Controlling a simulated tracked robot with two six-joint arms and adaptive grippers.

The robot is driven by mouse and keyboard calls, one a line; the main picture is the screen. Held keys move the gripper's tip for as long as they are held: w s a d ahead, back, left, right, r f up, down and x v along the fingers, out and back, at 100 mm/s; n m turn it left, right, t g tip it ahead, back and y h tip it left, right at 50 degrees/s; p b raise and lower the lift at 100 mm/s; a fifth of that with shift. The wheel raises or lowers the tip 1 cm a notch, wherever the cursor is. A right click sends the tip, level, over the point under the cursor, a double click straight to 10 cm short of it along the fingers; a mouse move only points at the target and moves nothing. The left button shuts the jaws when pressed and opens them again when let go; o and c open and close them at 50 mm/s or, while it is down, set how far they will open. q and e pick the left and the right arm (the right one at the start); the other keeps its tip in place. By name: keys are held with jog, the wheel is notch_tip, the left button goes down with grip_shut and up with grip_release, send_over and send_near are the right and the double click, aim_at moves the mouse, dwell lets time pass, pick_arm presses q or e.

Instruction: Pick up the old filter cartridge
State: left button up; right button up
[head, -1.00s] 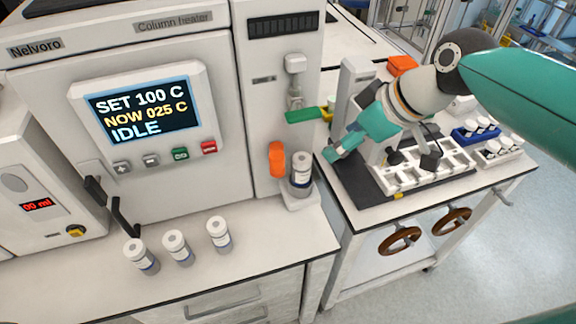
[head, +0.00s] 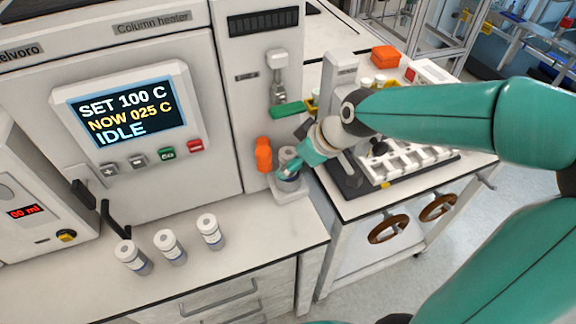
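A grey-white cylinder (head: 288,185), possibly the old filter cartridge, stands upright on a small white ledge at the right foot of the column heater. My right gripper (head: 289,168) is at this cylinder, its teal fingers covering the middle of it. I cannot tell whether the fingers are closed on it or only around it. Three similar white-capped cylinders (head: 127,254), (head: 168,244), (head: 210,230) stand in a row on the counter at the front. My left gripper is not in view.
An orange part (head: 263,154) sits on the heater just left of the gripper, with a green lever (head: 290,109) above. A white rack (head: 415,160) stands on the cart at right, under my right arm. The counter (head: 240,265) is clear in front.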

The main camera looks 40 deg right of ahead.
jog(key=shift+x, duration=1.5)
grip_shut()
